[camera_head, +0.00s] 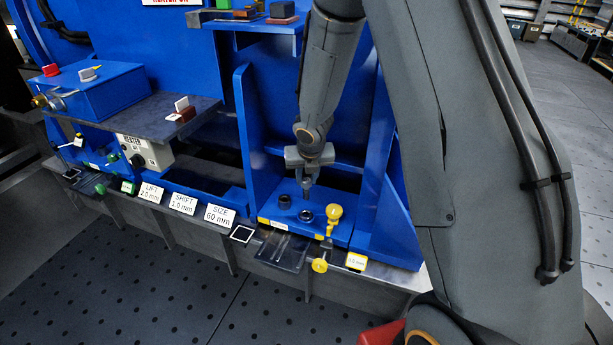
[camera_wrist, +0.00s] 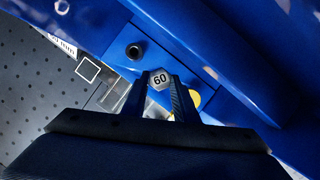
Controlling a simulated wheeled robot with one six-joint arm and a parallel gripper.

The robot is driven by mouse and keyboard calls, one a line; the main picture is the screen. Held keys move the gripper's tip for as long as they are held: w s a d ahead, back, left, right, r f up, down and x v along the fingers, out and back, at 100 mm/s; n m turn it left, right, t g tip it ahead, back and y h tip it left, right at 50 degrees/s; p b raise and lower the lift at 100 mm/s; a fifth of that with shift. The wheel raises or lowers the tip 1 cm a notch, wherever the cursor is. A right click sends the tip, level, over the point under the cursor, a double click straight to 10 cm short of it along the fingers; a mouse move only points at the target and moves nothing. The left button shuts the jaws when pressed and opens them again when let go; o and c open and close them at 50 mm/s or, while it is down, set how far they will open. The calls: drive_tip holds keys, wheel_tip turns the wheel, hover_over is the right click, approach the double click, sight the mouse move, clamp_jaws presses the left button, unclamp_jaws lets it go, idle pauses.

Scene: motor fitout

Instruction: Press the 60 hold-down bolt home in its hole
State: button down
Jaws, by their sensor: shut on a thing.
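My gripper (camera_head: 309,172) points down over the blue foot plate (camera_head: 270,212) and is shut on the 60 hold-down bolt (camera_head: 307,192). In the wrist view the bolt's hex head (camera_wrist: 159,79), marked "60", sits between my two fingertips (camera_wrist: 160,86). Its shank shows below the gripper in the head view, roughly upright. A dark round hole (camera_head: 305,215) lies just below and in front of it; another dark ringed hole (camera_head: 285,200) is to the left and also shows in the wrist view (camera_wrist: 133,51). I cannot tell whether the bolt tip has entered a hole.
A yellow knob (camera_head: 334,212) stands right of the holes, with a lower yellow knob (camera_head: 319,265) at the front edge. Blue upright walls (camera_head: 245,130) flank the foot plate. A "SIZE 60 mm" label (camera_head: 220,214) is to the left.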

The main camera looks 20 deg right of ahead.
sight(307, 188)
drive_tip(key=shift+a+f+b, duration=0.1)
drive_tip(key=shift+f+b, duration=0.1)
drive_tip(key=shift+b, duration=0.45)
wheel_tip(307, 188, down, 5)
drive_tip(key=b, duration=0.6)
drive_tip(key=shift+f+b, duration=0.15)
drive_tip(key=shift+b, duration=0.15)
drive_tip(key=shift+f+b, duration=3.6)
drive_tip(key=shift+b, duration=0.7)
idle(1.3)
drive_tip(key=c, duration=1.3)
unclamp_jaws()
drive_tip(key=shift+c, duration=0.2)
drive_tip(key=shift+r, duration=0.1)
